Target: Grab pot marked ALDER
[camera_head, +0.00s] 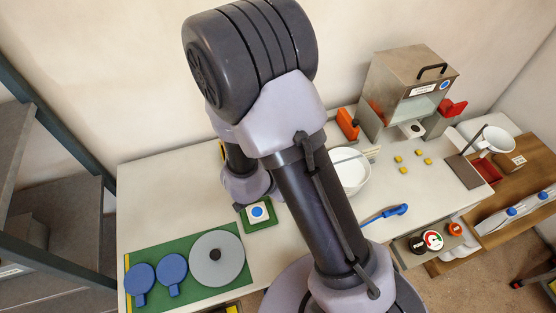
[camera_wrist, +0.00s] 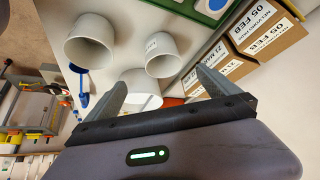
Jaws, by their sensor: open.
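Two pale grey pots show in the wrist view: one at the left (camera_wrist: 90,42) and one nearer the middle (camera_wrist: 165,58). The middle pot has a small white label whose lettering is too small to read. A third white vessel (camera_wrist: 140,80) lies partly behind my fingers. I cannot read ALDER on any of them. My gripper (camera_wrist: 160,77) is open, its two fingers apart, with the middle pot beyond the gap and nothing held. In the head view my arm hides the pots.
Cardboard boxes with date labels (camera_wrist: 265,25) stand at the right of the wrist view. In the head view a white bowl (camera_head: 352,182), a blue-handled tool (camera_head: 388,213) and a metal cabinet (camera_head: 405,85) are right of my arm. A green mat (camera_head: 150,255) holds discs at left.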

